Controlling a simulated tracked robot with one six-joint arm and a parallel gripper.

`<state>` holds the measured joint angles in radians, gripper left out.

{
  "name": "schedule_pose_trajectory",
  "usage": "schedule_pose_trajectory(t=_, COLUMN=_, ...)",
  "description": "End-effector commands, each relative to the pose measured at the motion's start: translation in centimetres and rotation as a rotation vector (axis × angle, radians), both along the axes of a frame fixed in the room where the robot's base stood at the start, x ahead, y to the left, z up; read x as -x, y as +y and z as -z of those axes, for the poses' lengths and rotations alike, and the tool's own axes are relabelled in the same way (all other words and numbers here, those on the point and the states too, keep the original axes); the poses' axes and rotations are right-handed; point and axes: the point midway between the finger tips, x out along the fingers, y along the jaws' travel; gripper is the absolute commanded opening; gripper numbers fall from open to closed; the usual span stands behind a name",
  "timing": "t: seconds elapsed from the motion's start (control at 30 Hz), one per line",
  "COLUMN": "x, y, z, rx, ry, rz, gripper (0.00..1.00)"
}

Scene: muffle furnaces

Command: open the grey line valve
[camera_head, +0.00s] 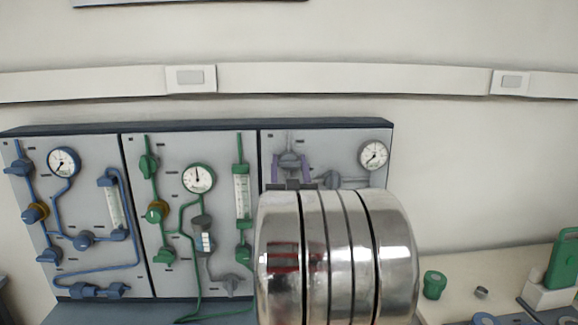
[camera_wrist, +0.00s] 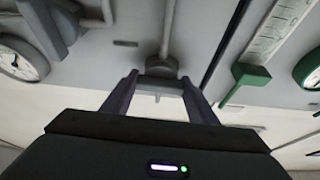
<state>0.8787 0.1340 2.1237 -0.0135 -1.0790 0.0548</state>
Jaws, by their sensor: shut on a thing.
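The grey line valve (camera_head: 290,162) is at the upper left of the right-hand panel. Its grey body and pipe also show at the top middle of the wrist view (camera_wrist: 160,66). My gripper (camera_wrist: 158,84) has its two purplish fingers on either side of the valve's grey handle and is shut on it. In the head view my gripper (camera_head: 290,168) reaches up to the valve from below. My shiny metal arm hides the lower part of that panel.
A round gauge (camera_head: 374,155) and a second grey fitting (camera_head: 340,180) sit right of the valve. The green-line panel (camera_head: 180,280) and blue-line panel (camera_head: 90,262) are to the left. A bench (camera_head: 455,270) at the right holds a green jar (camera_head: 434,284).

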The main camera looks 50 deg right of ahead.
Motion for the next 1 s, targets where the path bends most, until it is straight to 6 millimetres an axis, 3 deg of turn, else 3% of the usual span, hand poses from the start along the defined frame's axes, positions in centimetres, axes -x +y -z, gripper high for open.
schedule_pose_trajectory(t=0.37, x=-0.09, y=0.0, z=-0.08, rx=-0.145, ry=-0.167, rz=-0.002, gripper=0.31)
schedule_pose_trajectory(t=1.0, x=0.1, y=-0.16, z=-0.16, rx=-0.54, ry=-0.62, rz=0.001, gripper=0.31)
